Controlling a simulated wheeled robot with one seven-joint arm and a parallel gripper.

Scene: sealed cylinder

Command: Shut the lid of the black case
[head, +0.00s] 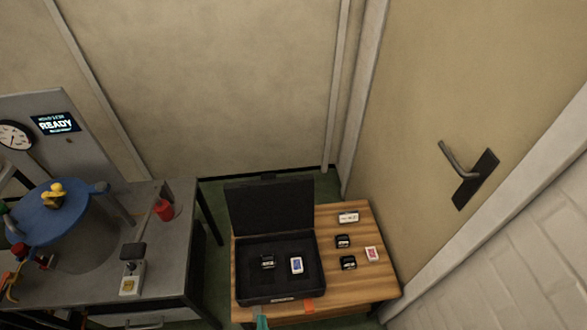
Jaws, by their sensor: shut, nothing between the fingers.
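The black case (275,299) stands on a small wooden table, at the bottom middle of the head view. Its lid (270,207) is open and stands roughly upright at the back, against the wall side. Inside the dark tray lie a small black item (267,262) on the left and a white item with a blue face (296,265) on the right. A small teal piece (262,322) shows at the bottom edge, in front of the case; I cannot tell what it belongs to. I cannot make out my gripper in this view.
The wooden table (372,288) carries several small black and white items right of the case. An orange tag (309,305) is at the case's front. A door (430,100) is at right.

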